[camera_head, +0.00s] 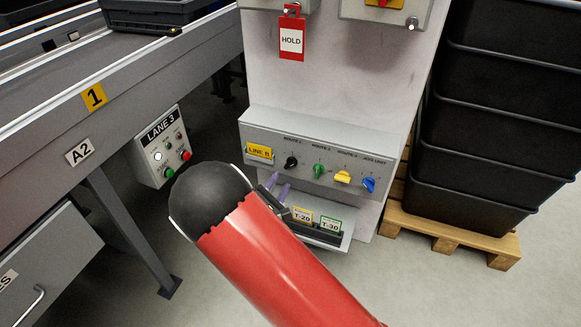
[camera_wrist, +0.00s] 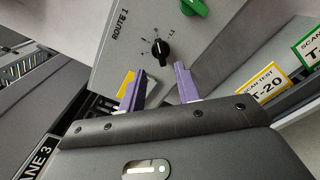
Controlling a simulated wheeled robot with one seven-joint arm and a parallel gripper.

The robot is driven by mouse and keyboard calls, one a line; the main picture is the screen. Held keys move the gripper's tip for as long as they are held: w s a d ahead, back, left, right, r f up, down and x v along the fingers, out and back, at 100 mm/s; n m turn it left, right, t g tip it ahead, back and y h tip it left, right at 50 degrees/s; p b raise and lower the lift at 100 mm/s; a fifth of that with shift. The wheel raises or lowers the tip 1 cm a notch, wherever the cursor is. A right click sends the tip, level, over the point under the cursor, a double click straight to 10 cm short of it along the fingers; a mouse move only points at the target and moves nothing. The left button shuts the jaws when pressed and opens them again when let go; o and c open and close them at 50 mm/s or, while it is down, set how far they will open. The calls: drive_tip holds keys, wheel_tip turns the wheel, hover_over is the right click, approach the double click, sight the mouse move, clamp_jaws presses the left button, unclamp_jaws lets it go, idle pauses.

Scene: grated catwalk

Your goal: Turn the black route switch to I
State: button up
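The black route switch (camera_head: 291,162) is a small knob on the sloped grey panel (camera_head: 325,148), second from the left after the yellow LINE B tag. In the wrist view the black knob (camera_wrist: 162,49) sits below the ROUTE 1 label, with small position marks around it that are too small to read surely. My gripper (camera_head: 277,187) has purple fingers and is just below and left of the knob in the head view. In the wrist view my gripper (camera_wrist: 159,74) is open and empty, its fingertips either side of the knob's line and short of it.
Green (camera_head: 319,171), yellow (camera_head: 342,177) and blue (camera_head: 368,184) knobs stand in a row to the right. A shelf with T-20 (camera_head: 302,217) and T-30 cards lies below. The LANE 3 box (camera_head: 162,147) is left; stacked black crates (camera_head: 480,130) are right.

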sight(290, 166)
drive_tip(key=x, duration=0.6)
drive_tip(key=shift+w+d, duration=0.15)
drive_tip(key=shift+w, duration=0.2)
clamp_jaws()
